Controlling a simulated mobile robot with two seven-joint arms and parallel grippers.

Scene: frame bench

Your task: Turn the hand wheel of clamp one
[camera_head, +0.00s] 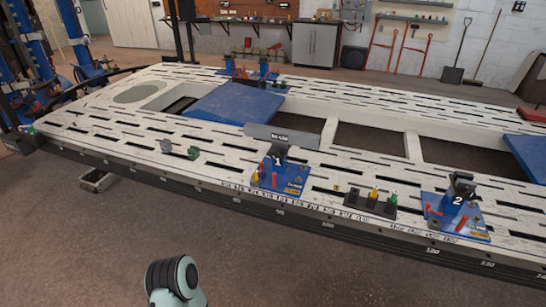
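Clamp one (279,172) is a blue base with a dark upright block marked "1" and small red parts. It stands on the near edge of the white slotted frame bench (225,172), left of a similar blue clamp marked "2" (456,208). A long grey bar (283,136) lies across the top of clamp one, level with it. I cannot make out the hand wheel clearly at this size. Neither gripper is in view. Only a rounded teal and black link of my own arm shows at the bottom, well short of the bench.
Between the clamps stands a dark holder (370,205) with yellow and green pieces. Small grey and green pieces (193,152) sit to the left. Blue panels (232,104) fill some bench openings. A small low step (96,181) stands by the bench's left end. The floor in front is clear.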

